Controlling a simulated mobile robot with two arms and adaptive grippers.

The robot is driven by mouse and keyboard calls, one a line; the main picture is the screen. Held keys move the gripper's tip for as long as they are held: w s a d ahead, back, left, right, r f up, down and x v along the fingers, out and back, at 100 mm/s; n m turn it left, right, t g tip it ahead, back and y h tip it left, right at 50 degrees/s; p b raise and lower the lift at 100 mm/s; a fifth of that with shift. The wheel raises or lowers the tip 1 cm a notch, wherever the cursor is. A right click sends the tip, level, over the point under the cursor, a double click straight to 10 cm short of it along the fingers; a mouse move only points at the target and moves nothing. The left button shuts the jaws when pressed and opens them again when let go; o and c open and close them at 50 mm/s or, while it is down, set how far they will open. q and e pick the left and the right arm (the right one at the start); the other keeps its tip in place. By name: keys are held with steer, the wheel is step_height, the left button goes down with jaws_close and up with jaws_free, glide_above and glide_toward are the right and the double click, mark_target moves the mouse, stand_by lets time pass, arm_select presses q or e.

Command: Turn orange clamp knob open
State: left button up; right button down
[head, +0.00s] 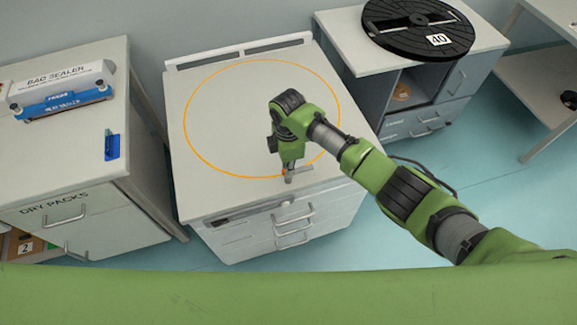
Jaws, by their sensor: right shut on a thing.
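My right gripper (288,174) reaches in from the right and points down at the front edge of the middle cabinet's top. It is shut on the orange clamp knob (283,172). Only a small orange spot of the knob shows beside the fingers; the rest is hidden by the gripper. A short grey metal bar (300,169) sticks out to the right at the fingertips. How far the knob is turned cannot be seen. My left gripper is not in view.
The middle cabinet top (205,95) bears a thin orange circle and is otherwise clear. A bag sealer (62,90) and a blue item (112,146) are on the left cabinet. A black reel (418,28) marked 40 lies on the right cabinet.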

steer(key=shift+w+r, duration=0.1)
steer(key=c, duration=2.1)
jaws_free()
step_height(320, 180, up, 12)
